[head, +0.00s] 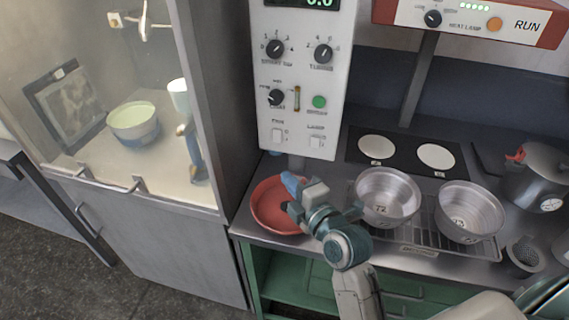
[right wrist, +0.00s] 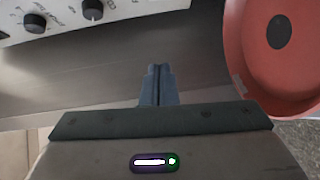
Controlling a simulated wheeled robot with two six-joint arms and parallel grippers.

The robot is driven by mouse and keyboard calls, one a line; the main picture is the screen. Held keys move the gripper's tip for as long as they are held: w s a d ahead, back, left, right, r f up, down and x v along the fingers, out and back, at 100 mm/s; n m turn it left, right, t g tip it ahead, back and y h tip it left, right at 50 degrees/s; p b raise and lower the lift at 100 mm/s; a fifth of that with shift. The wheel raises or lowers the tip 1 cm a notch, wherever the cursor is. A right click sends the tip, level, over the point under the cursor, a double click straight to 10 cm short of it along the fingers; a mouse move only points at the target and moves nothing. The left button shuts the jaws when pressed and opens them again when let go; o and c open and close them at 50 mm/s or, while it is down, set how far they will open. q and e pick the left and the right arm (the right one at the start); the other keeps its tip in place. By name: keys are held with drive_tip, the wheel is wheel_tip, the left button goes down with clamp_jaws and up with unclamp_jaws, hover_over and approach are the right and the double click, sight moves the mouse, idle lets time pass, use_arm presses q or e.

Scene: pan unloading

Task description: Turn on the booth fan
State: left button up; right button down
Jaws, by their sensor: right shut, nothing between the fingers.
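The white control panel (head: 299,70) stands upright at the back, right of the glass-fronted booth (head: 110,187). Low on its left side is a white rocker switch labelled FAN (head: 278,137); its on or off position is too small to tell. My right gripper (head: 292,188) is shut and empty, below the panel and over the red dish, apart from the switch. In the right wrist view its closed fingers (right wrist: 158,84) point toward the grey surface, with part of the panel (right wrist: 65,18) at top left. My left gripper is out of view.
The red dish (head: 266,216) sits on the counter below the panel. Two metal pans (head: 387,198) (head: 470,212) stand on a rack to the right. A second white switch (head: 316,143) is beside the fan switch. A lidded pot (head: 535,185) stands far right.

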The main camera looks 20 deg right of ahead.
drive_tip(key=shift+g, duration=0.3)
drive_tip(key=d+f, duration=0.1)
drive_tip(key=w+d+f, duration=0.1)
drive_tip(key=d, duration=0.1)
drive_tip(key=shift+w+d+b, duration=0.1)
drive_tip(key=shift+d+b, duration=0.05)
drive_tip(key=shift+b, duration=0.2)
drive_tip(key=shift+w+m, duration=0.1)
drive_tip(key=shift+m, duration=0.2)
drive_tip(key=p, duration=0.4)
approach(273, 141)
drive_tip(key=w+a, duration=0.2)
drive_tip(key=a, duration=0.1)
drive_tip(key=shift+w+d+f+p, duration=0.15)
drive_tip(key=shift+w+d+p, duration=0.2)
drive_tip(key=shift+w+d, duration=0.15)
drive_tip(key=shift+w+d+f+p, duration=0.2)
drive_tip(key=shift+w+d+p, duration=0.2)
drive_tip(key=shift+w, duration=0.15)
drive_tip(key=shift+w+d+f, duration=0.2)
drive_tip(key=shift+w+d, duration=0.25)
drive_tip(key=shift+a+f, duration=0.1)
